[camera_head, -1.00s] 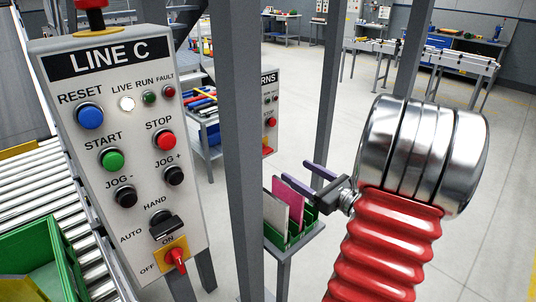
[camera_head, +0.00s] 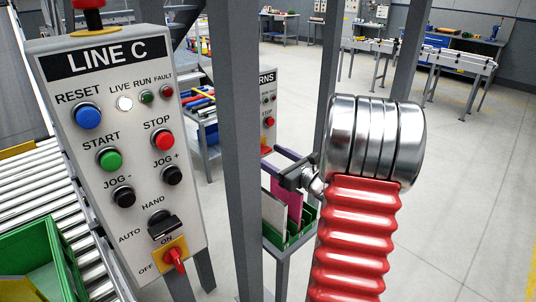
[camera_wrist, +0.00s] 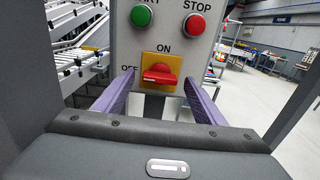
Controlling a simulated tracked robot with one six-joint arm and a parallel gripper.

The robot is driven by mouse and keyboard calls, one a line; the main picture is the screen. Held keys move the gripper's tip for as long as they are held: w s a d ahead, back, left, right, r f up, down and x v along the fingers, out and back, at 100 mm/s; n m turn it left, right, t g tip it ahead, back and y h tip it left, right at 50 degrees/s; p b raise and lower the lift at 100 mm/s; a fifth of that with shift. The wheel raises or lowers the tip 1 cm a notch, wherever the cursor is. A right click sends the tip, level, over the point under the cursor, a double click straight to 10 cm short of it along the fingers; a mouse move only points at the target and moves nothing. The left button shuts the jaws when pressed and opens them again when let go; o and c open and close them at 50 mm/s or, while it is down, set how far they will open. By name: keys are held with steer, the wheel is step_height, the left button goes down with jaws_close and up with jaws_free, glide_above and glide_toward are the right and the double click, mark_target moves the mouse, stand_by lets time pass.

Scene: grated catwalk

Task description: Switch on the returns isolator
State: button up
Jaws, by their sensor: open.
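In the wrist view, the returns isolator is a red rotary handle (camera_wrist: 159,75) on a yellow plate (camera_wrist: 158,59), marked ON above and OFF at left. The handle lies roughly level, its long axis toward the OFF side. My gripper (camera_wrist: 158,84) is open, with one purple finger on each side of the handle; contact cannot be told. In the head view, my gripper (camera_head: 272,158) is by the lower part of the returns panel (camera_head: 268,100), which shows the letters "RNS" and is partly hidden by a post.
A grey post (camera_head: 235,150) stands just left of my gripper. The Line C panel (camera_head: 120,150) at left has its own yellow-plated isolator (camera_head: 175,258). A green bin with upright boards (camera_head: 275,215) sits below my gripper. Open floor (camera_head: 450,170) lies at right.

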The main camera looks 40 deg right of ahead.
steer(key=shift+w, duration=0.9)
steer(key=c, duration=1.1)
